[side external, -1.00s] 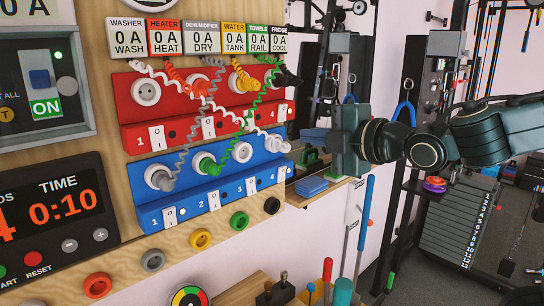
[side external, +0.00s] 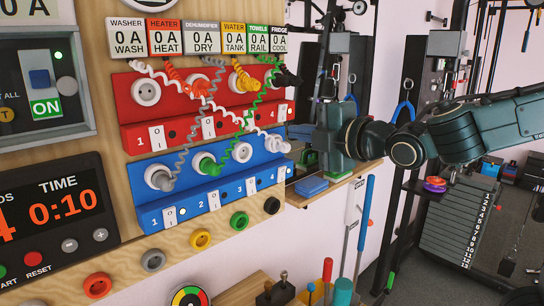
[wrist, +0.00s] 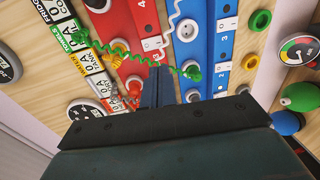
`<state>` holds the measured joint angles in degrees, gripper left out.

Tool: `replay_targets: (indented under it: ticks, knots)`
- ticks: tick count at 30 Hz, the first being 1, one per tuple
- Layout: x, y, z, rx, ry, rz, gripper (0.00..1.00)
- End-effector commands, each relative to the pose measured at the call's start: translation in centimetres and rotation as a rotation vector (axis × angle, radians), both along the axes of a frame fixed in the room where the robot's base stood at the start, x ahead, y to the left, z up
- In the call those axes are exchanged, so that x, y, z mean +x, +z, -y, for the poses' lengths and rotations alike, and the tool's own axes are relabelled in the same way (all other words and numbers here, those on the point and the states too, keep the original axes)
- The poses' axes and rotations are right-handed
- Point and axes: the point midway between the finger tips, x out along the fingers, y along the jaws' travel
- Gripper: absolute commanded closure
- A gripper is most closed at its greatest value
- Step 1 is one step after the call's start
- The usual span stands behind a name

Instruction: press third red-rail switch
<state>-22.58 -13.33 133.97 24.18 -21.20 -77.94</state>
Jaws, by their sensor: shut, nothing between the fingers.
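The red rail (side external: 135,105) is mounted on the upper part of the wooden panel, with numbered white switches along its lower face. Its third switch (side external: 249,118) sits right of switch 2 (side external: 208,127) in the side view, partly crossed by coiled cables. My gripper (side external: 318,140) is right of the rail's right end in the side view, apart from the panel. In the wrist view my shut, empty fingers (wrist: 155,86) point toward the red rail (wrist: 138,28) and overlap part of it. A white switch (wrist: 152,43) shows beyond the fingertips; its number is unclear.
A blue rail (side external: 150,217) with its own numbered switches runs just below the red one. A shelf (side external: 345,182) with small blocks is below my gripper. Gym equipment stands at right.

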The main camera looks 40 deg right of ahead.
Motion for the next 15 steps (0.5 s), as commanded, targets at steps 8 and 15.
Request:
replay_targets:
  ticks: [8,15]
  knots:
    - [3.2,-0.5,0.1,0.001,-0.002,-0.002,1.00]
    - [5.9,-0.8,0.0,0.001,-0.001,-0.001,1.00]
